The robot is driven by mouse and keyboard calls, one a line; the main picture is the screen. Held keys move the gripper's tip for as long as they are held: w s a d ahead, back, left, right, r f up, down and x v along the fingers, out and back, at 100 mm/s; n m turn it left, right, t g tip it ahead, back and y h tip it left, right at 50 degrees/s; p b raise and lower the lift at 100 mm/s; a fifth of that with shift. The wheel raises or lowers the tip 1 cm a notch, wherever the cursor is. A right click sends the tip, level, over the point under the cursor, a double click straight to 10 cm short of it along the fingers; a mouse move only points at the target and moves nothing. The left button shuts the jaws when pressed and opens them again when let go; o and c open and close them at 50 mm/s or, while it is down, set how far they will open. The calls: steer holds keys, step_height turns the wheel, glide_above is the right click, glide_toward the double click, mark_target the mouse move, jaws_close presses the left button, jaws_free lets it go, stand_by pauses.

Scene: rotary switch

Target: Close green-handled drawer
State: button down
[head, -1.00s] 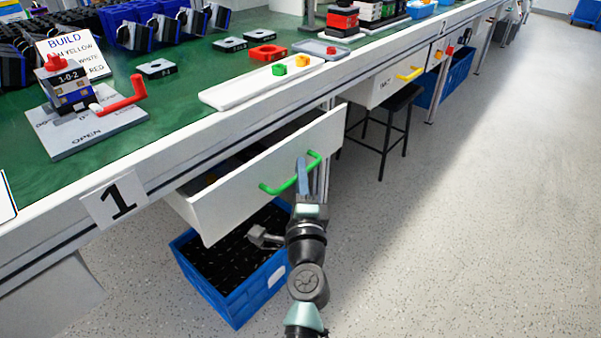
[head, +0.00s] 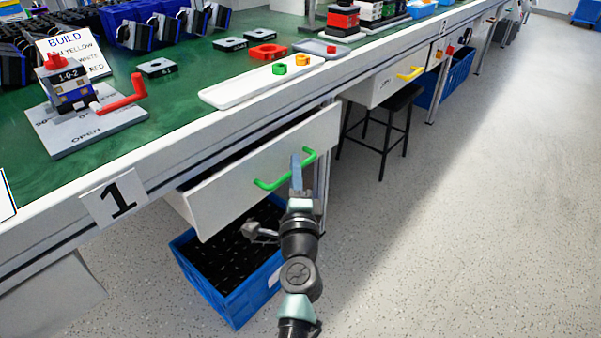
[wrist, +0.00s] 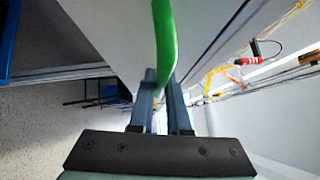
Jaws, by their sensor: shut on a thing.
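The white drawer (head: 240,180) hangs under the workbench and stands partly open, with a narrow dark gap above its front. Its green handle (head: 270,186) runs across the drawer front. My gripper (head: 297,172) is at the right part of the handle. In the wrist view the green handle (wrist: 165,45) runs down between the two fingers of my gripper (wrist: 160,88), which are shut on it. The fingers hide a short piece of the handle.
A blue crate (head: 235,306) stands on the floor below the drawer. A black stool (head: 385,115) and a yellow-handled drawer (head: 385,85) are to the right. The workbench (head: 215,130) edge runs above. The floor (head: 450,230) at right is clear.

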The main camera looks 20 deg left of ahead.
mark_target(283, 163)
steer(key=shift+w+a, duration=0.25)
steer(key=shift+a, duration=0.45)
steer(key=shift+w+a, duration=0.2)
steer(key=shift+a, duration=0.5)
steer(key=c, duration=0.9)
jaws_free()
steer(key=shift+f, duration=0.1)
steer(key=p+v, duration=0.1)
steer(key=v, duration=1.2)
